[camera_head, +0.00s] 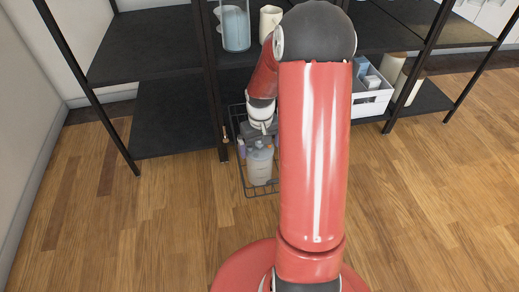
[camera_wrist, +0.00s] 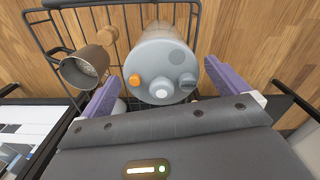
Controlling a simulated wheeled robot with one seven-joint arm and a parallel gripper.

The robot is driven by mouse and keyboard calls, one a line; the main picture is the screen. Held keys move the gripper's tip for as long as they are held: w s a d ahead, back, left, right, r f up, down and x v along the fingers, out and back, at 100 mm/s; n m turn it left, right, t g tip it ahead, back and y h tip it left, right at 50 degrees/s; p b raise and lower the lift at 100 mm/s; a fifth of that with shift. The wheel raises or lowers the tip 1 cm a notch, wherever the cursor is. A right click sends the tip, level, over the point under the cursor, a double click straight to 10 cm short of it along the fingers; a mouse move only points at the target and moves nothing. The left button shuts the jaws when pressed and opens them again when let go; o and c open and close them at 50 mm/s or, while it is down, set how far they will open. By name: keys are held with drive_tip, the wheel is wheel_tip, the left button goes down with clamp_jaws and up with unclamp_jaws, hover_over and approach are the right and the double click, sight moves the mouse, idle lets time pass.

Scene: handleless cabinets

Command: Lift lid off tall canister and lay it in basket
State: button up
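My gripper (camera_wrist: 162,76) is open in the wrist view, its two purple fingers wide apart. A grey cylinder (camera_wrist: 158,55) shows beyond and between the fingers, its round end towards the camera with an orange knob, a white disc and grey discs; I cannot tell contact. In the head view a pale grey container (camera_head: 260,168) stands in the black wire basket (camera_head: 262,193), just below my gripper's wrist. The basket's wires also show in the wrist view (camera_wrist: 62,14). A tall bluish see-through canister (camera_head: 236,30) stands on the shelf. No separate lid can be made out.
Dark shelves (camera_head: 150,50) stand behind the basket, with a white crate (camera_head: 370,98) and a cream jug (camera_head: 268,22). The wooden floor at left is clear.

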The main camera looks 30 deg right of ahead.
drive_tip(key=c, duration=0.8)
drive_tip(key=shift+o, duration=0.2)
